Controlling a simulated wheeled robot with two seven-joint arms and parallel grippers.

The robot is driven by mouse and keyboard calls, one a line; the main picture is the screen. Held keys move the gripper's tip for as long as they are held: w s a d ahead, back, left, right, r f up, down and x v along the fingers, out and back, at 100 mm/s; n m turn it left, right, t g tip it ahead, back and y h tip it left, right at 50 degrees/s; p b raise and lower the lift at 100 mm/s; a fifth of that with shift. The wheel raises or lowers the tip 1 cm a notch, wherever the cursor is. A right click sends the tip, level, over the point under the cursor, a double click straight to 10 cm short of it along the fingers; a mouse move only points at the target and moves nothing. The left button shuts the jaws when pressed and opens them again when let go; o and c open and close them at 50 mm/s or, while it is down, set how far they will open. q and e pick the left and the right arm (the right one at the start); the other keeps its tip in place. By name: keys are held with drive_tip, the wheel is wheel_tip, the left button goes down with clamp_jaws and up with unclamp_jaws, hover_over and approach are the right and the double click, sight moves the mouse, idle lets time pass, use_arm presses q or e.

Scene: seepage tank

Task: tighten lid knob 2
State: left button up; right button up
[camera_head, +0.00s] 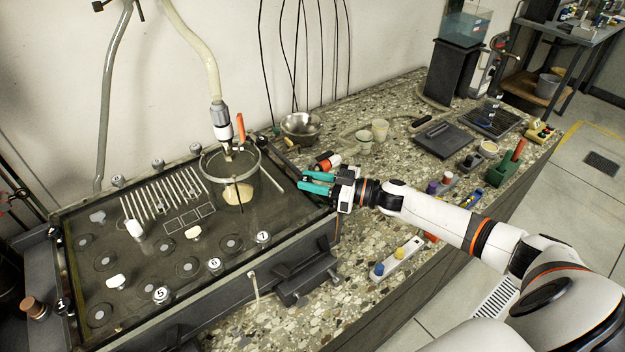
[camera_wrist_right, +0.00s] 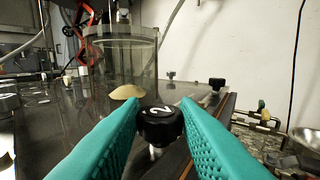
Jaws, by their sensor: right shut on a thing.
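Lid knob 2 (camera_wrist_right: 160,127) is a black knob with a white "2" on top and a pale metal stem under it. In the right wrist view it sits between the teal fingers of my right gripper (camera_wrist_right: 160,112), which is shut on it. In the head view my right gripper (camera_head: 305,182) is at the right edge of the dark tank lid (camera_head: 135,265), and knob 2 is hidden by the fingers there. My left gripper is not in view.
A clear cylinder (camera_head: 258,178) with a tan lump inside stands on the lid close to the gripper. Other numbered knobs, such as knob 7 (camera_head: 263,238) and knob 6 (camera_head: 215,264), line the lid's front edge. A metal bowl (camera_head: 300,124) and several small tools lie on the speckled counter.

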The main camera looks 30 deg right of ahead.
drive_tip(key=shift+s+a+r+m+t+h+p, duration=0.1)
drive_tip(key=shift+r+m+t+h+p, duration=0.05)
drive_tip(key=shift+m+t+h+p, duration=0.35)
drive_tip(key=m+t+h+p, duration=0.1)
drive_tip(key=m+h+p, duration=0.1)
drive_tip(key=m+t+h+p, duration=0.1)
drive_tip(key=h, duration=0.1)
drive_tip(key=shift+s+a+t+p, duration=0.15)
drive_tip(key=shift+a+t+p, duration=0.15)
drive_tip(key=shift+p, duration=0.05)
drive_tip(key=m+h+p, duration=0.1)
drive_tip(key=h, duration=0.1)
drive_tip(key=shift+a+m+t+h, duration=0.1)
drive_tip(key=shift+m+t+h, duration=0.2)
drive_tip(key=shift+m+t, duration=0.1)
drive_tip(key=m+h, duration=0.1)
drive_tip(key=h, duration=0.1)
drive_tip(key=m+h, duration=0.1)
drive_tip(key=h, duration=0.1)
drive_tip(key=shift+a+m+t, duration=0.15)
drive_tip(key=shift+m+t, duration=0.15)
drive_tip(key=shift+t, duration=0.1)
drive_tip(key=shift+a+m+h+b, duration=0.2)
drive_tip(key=shift+m+h+b, duration=0.25)
drive_tip(key=shift+m+h, duration=1.15)
drive_tip(key=shift+n+h, duration=0.3)
drive_tip(key=shift+h, duration=0.3)
drive_tip(key=o, duration=1)
drive_tip(key=shift+c, duration=0.2)
drive_tip(key=shift+f, duration=0.2)
